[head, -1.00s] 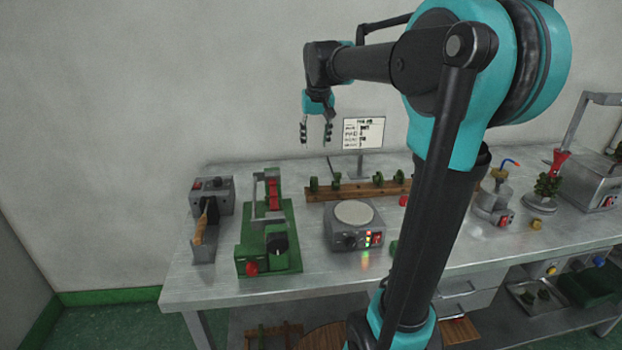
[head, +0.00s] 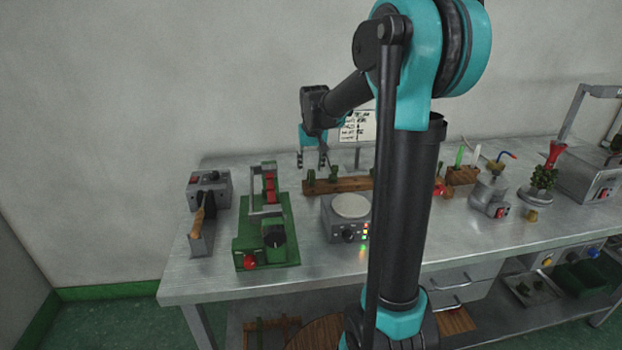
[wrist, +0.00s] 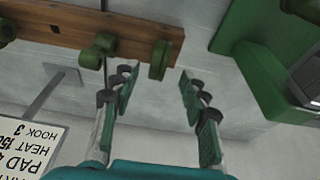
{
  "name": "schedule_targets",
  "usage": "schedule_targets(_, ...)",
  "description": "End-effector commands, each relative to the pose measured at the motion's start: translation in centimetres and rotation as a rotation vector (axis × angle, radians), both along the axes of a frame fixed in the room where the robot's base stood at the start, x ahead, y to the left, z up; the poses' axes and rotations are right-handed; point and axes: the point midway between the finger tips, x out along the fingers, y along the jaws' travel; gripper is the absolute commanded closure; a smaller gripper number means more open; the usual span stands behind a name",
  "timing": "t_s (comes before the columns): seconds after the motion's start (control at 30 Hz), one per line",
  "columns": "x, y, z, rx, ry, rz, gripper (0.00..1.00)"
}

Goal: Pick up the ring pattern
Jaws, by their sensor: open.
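Several green patterns stand on a wooden rack (head: 340,185) at the back of the bench; I cannot tell for certain which is the ring pattern. The end one is a thin rounded green piece (wrist: 160,60), seen nearly edge-on in the wrist view. Beside it is a knobbed green piece (wrist: 99,50). My gripper (head: 312,165) points down above the left end of the rack in the head view. In the wrist view my gripper (wrist: 157,84) is open and empty, its fingertips on either side of the end piece's line, apart from it.
A green clamp device (head: 268,235) and a grey tool unit (head: 209,190) stand left of the rack. A hot plate (head: 350,206) stands in front of it. My arm hides the rack's right part.

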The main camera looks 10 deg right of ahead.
Motion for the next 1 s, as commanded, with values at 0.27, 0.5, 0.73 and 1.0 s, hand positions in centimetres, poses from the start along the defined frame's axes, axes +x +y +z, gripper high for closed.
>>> schedule_targets(0.27,0.9,-0.2,-3.3,0.000,0.000,0.000,0.56)
schedule_targets(0.5,0.9,-0.2,-3.5,0.000,0.000,0.000,0.56)
schedule_targets(0.73,0.9,-0.2,-3.5,0.000,0.000,0.000,0.80)
schedule_targets(1.0,0.9,-0.3,-3.5,-0.001,0.000,-0.001,1.00)
